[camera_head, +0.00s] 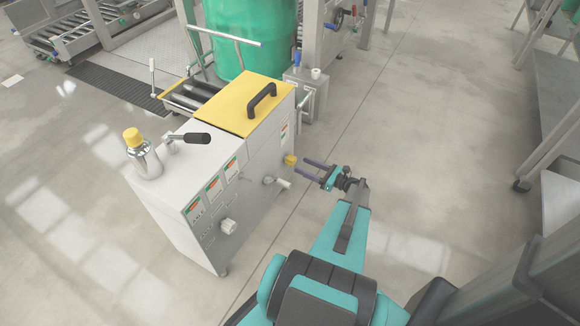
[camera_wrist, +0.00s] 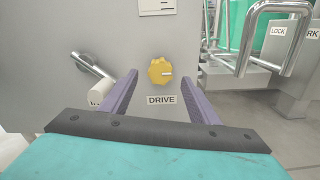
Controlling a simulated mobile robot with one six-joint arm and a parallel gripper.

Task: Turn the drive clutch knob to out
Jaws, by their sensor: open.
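The drive clutch knob is a yellow scalloped knob (camera_wrist: 160,72) on the grey cabinet wall, above a label reading DRIVE, in the wrist view. A pale pointer mark on it points to the right. In the head view the knob (camera_head: 290,160) sits on the cabinet's right-hand side, below the yellow lid. My gripper (camera_head: 313,168) is open, with two purple fingers aimed at that wall. In the wrist view the fingers of my gripper (camera_wrist: 165,92) stand to the left and right of the knob's line. The knob appears ahead of the fingertips, apart from them. Nothing is held.
A lever with a white grip (camera_wrist: 98,93) sticks out left of the knob. A bent metal handle (camera_wrist: 262,35) near a LOCK label stands at the right. The grey cabinet (camera_head: 180,200) carries a yellow lid (camera_head: 240,100) and a black-gripped lever (camera_head: 190,138).

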